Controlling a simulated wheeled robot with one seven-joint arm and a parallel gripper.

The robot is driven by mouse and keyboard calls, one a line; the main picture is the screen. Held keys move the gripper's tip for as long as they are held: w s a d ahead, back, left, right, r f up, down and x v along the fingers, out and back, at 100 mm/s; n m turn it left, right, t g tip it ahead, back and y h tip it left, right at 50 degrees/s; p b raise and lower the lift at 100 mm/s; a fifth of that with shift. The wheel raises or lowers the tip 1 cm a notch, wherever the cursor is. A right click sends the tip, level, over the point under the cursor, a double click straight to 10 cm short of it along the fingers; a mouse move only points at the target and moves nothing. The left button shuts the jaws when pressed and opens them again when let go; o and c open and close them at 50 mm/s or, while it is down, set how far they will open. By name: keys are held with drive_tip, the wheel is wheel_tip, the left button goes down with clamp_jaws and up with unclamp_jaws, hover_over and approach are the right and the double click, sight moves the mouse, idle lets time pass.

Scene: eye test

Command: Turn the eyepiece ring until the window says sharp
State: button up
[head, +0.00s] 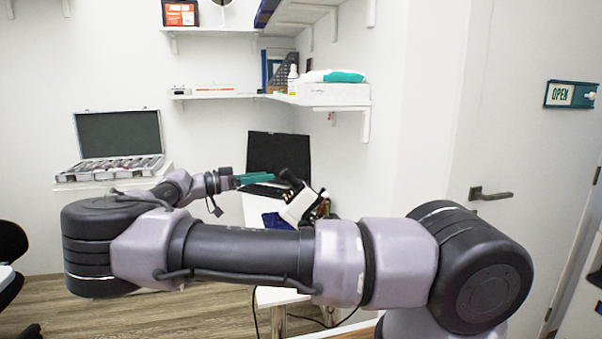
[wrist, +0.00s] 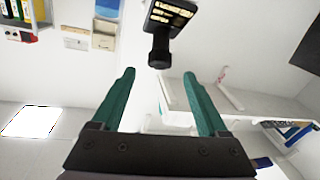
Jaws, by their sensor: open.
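In the wrist view a black knob-ended tube (wrist: 159,50) sticks out of a dark panel (wrist: 172,14) with several pale marks, likely the same device. My gripper (head: 270,178) has green fingers. In the wrist view my gripper (wrist: 158,74) is open and empty. The tube end is just beyond and between the fingertips, with no visible contact. I cannot read any word in a window.
A blue item (head: 272,220) lies on the table (head: 232,206). An open silver case (head: 118,137) is at the left. Loaded wall shelves (head: 232,95) are above.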

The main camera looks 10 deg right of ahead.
sight(285, 174)
drive_tip(key=d, duration=0.3)
drive_tip(key=w+d, duration=0.1)
drive_tip(key=d, duration=0.2)
drive_tip(key=w+d, duration=0.1)
drive_tip(key=d, duration=0.3)
clamp_jaws()
